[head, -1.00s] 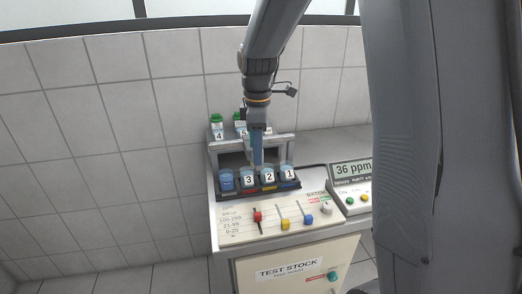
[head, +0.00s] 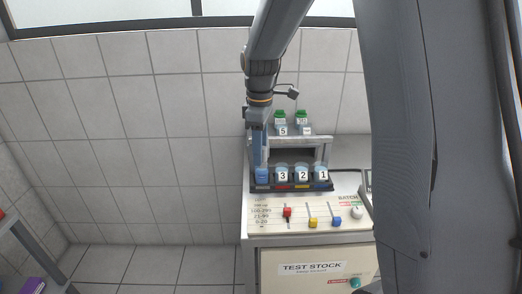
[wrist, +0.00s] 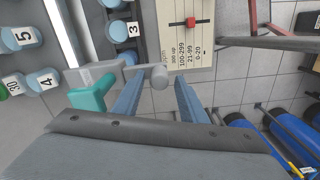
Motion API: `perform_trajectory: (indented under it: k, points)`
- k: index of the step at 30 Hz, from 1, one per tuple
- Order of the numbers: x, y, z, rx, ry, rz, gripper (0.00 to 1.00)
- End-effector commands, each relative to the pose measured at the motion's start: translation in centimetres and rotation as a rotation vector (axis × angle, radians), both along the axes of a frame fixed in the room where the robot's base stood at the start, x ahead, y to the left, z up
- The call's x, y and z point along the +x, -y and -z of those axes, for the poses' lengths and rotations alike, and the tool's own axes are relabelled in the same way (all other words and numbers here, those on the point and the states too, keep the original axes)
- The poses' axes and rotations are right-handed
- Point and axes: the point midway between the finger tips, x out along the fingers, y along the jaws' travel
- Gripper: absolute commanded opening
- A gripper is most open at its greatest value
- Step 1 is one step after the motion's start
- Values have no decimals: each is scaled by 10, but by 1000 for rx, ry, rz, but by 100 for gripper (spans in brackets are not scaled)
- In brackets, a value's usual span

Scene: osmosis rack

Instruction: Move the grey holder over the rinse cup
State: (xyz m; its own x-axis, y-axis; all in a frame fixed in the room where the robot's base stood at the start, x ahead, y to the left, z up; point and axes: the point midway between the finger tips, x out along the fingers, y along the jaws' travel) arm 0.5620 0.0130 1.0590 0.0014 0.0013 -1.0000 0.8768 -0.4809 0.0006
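In the wrist view, the grey holder (wrist: 95,75) is a grey arm with a short round peg (wrist: 158,77) at its right end. A teal block (wrist: 92,95) sits beside it. My gripper (wrist: 159,80) has its two blue fingers apart, with the peg between the tips and a gap visible on each side. In the head view my gripper (head: 261,155) points down at the leftmost, unnumbered cup, the likely rinse cup (head: 262,176). That cup also shows partly behind the holder in the wrist view (wrist: 130,57). The holder is not discernible in the head view.
Cups 3 (head: 283,174), 2 (head: 303,174) and 1 (head: 322,174) stand right of it in the dark tray. Green-capped bottles (head: 281,123) stand on the shelf above. A panel with coloured sliders (head: 287,212) lies in front. Blue cylinders (wrist: 250,145) show in the wrist view.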

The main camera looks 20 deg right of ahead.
Motion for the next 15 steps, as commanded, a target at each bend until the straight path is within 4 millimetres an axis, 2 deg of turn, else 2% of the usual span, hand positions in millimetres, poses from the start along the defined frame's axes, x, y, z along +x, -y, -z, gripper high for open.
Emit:
perform_trajectory:
  k: [8, 15]
  points:
    - [0, 2, -3, -1, 0, 1, 38]
    - [2, 1, -35, -1, 4, 0, 38]
